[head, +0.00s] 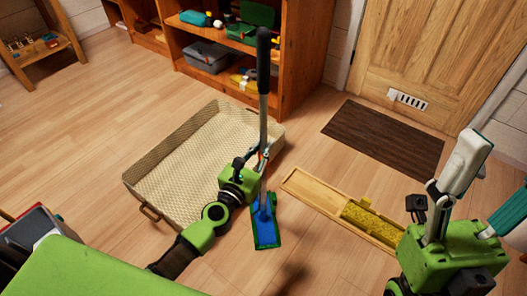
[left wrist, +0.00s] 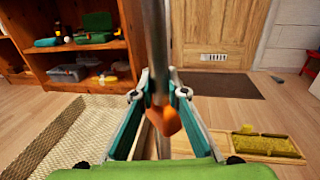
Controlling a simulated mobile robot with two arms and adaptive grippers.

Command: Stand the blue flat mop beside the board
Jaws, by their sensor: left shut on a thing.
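The blue flat mop (head: 265,228) has a blue head with a green edge, a grey shaft and a dark grip at the top. It stands nearly upright, left of the board. My left gripper (head: 262,160) is shut on its shaft, which also shows in the left wrist view (left wrist: 157,45) between the fingers, with an orange part below. I cannot tell whether the head touches the floor. The long wooden board (head: 312,193) lies flat, with a yellow pad on it; it also shows in the left wrist view (left wrist: 232,150). My right gripper (head: 487,185) is open and empty at the right.
A large woven tray (head: 185,160) lies left of the mop. A wooden shelf (head: 298,65) with boxes and tools stands behind. A brown doormat (head: 385,140) lies before the wooden door (head: 440,50). Bare floor surrounds the mop head and board.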

